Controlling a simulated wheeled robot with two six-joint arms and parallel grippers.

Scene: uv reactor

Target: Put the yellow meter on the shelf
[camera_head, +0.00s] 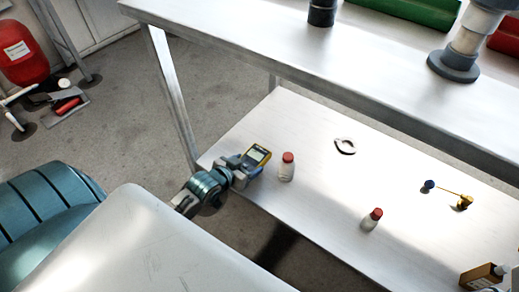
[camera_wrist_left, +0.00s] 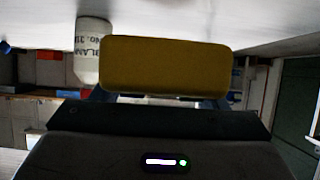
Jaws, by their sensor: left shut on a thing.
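The yellow meter (camera_head: 257,155) has a dark face with a small screen and is in my left gripper (camera_head: 243,170), over the left end of the lower shelf (camera_head: 318,185). In the left wrist view the meter (camera_wrist_left: 165,66) fills the middle as a yellow block, held in front of the gripper (camera_wrist_left: 160,100), whose fingers are mostly hidden. The left gripper is shut on the meter. I cannot tell whether the meter touches the shelf. My right gripper is not in view.
A white bottle with a red cap (camera_head: 287,167) stands just right of the meter; it also shows in the left wrist view (camera_wrist_left: 92,50). The upper shelf (camera_head: 300,50) overhangs behind.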

